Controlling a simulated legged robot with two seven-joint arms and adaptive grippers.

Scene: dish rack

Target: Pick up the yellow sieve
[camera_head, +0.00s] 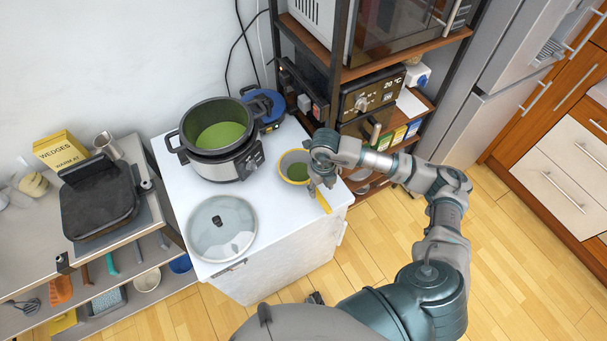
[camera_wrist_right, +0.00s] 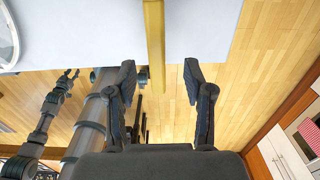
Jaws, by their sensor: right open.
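The yellow sieve (camera_head: 281,171) sits at the right of the white counter, its round rim up and green showing inside. Its yellow handle (camera_head: 323,202) points toward the counter's front right edge. My right gripper (camera_head: 320,184) is over the handle, partly hiding where it joins the rim. In the right wrist view the handle (camera_wrist_right: 154,45) runs down between the spread fingers of my right gripper (camera_wrist_right: 160,76), which holds nothing. What looks like my left gripper (camera_wrist_right: 69,76) is small there, far below the counter, its jaws unclear.
A cooker pot (camera_head: 216,142) with green contents stands behind left on the white counter (camera_head: 272,218). A glass lid (camera_head: 222,228) lies at its front left. A shelf unit (camera_head: 375,72) with appliances rises behind my right forearm. A black grill (camera_head: 98,198) stands left.

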